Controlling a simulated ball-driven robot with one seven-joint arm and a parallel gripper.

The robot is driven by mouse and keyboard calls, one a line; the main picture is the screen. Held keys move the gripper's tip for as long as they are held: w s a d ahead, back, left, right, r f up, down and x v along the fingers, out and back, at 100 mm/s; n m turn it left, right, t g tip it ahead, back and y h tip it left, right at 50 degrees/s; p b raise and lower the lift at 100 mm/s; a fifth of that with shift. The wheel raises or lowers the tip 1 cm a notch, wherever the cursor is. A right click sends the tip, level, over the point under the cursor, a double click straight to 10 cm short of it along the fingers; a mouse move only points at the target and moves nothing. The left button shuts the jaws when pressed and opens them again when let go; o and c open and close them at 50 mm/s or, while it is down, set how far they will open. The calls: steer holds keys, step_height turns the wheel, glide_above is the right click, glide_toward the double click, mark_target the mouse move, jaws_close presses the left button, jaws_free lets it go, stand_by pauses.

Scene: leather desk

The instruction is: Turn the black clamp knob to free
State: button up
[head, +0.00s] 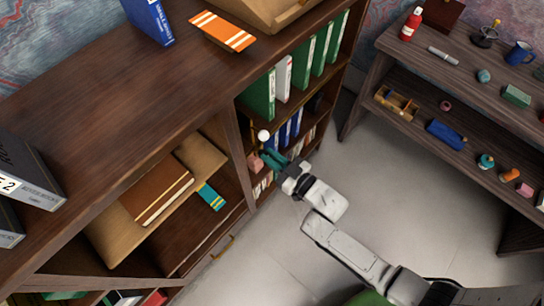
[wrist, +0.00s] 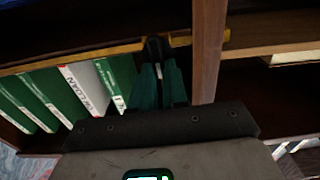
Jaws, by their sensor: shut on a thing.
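The black clamp knob (wrist: 154,48) shows in the wrist view at the tips of my gripper's fingers, next to a yellow-brown bar. My gripper (wrist: 158,72) has two dark teal fingers closed around the knob's near part, which is partly hidden between them. In the head view my gripper (head: 268,155) reaches the front of the bookcase, beside the upright between its two bays. The knob cannot be made out there, and its turn angle cannot be read.
A white ball (head: 263,135) and a pinkish block (head: 255,162) are close to my fingers. A wooden upright (wrist: 208,55) stands just right of them in the wrist view. Open floor (head: 390,180) lies to the right.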

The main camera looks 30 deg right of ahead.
steer(key=shift+n+b, duration=0.3)
steer(key=shift+n, duration=0.1)
jaws_close()
steer(key=shift+s+a+f+n+b, duration=0.1)
steer(key=shift+a+f+n+b, duration=0.2)
steer(key=shift+n+b, duration=2.15)
steer(key=shift+s+a+f+n+b, duration=0.1)
steer(key=shift+a+f+n+b, duration=0.2)
steer(key=shift+n+b, duration=2.1)
steer(key=shift+s+a+f+n+b, duration=0.1)
steer(key=shift+a+f+n+b, duration=0.2)
steer(key=shift+n+b, duration=2.1)
steer(key=n+p, duration=0.2)
steer(key=shift+d+n, duration=0.1)
steer(key=shift+n, duration=0.25)
steer(key=o, duration=0.7)
jaws_free()
